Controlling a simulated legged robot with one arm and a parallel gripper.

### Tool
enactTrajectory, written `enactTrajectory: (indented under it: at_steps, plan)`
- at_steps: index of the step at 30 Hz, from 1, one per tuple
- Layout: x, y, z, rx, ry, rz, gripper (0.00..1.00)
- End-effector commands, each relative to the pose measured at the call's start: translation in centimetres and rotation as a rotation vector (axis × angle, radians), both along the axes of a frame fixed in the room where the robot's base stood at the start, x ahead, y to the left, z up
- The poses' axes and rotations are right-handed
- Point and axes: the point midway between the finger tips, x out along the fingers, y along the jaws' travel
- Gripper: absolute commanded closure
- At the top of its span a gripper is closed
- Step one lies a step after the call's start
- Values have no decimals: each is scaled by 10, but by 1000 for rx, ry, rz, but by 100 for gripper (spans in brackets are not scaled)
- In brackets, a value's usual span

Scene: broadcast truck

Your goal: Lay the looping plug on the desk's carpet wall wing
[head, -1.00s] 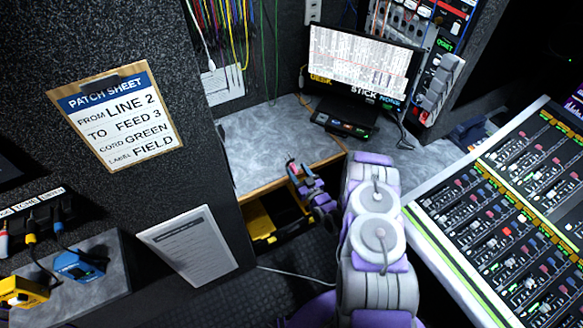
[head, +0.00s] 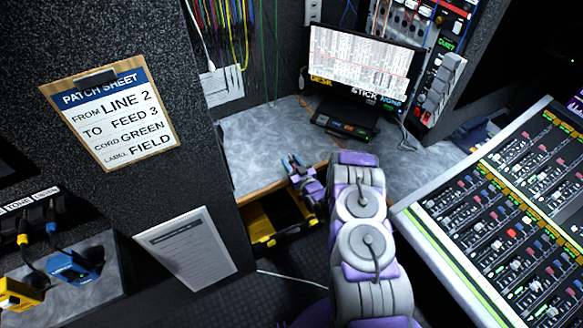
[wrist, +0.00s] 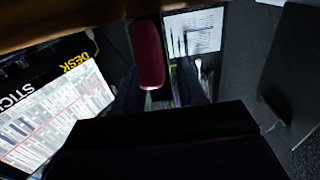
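My gripper (head: 292,164) is at the wooden front edge of the grey desk (head: 262,140), above a yellow-edged bin. Its fingers are small here, and I cannot tell whether they are parted. In the wrist view a dark red, rounded piece (wrist: 147,55) hangs in front of the dark gripper body; I cannot tell whether it is a finger pad or something held. No looping plug can be made out for certain. A speckled black carpet wall (head: 200,160) rises left of the desk.
A patch sheet (head: 112,115) and a grey paper (head: 187,248) are on the carpet wall. Blue (head: 72,266) and yellow (head: 18,294) connector boxes sit lower left. The left desk top is clear.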

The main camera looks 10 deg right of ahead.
Motion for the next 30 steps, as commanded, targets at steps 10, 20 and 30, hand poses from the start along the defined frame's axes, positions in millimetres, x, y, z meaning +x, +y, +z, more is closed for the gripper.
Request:
enactTrajectory:
  at_steps: [10,20,30]
  plan:
    - [0,0,0,0,0,0,94]
    - [0,0,0,0,0,0,100]
    - [0,0,28,-1,0,1,100]
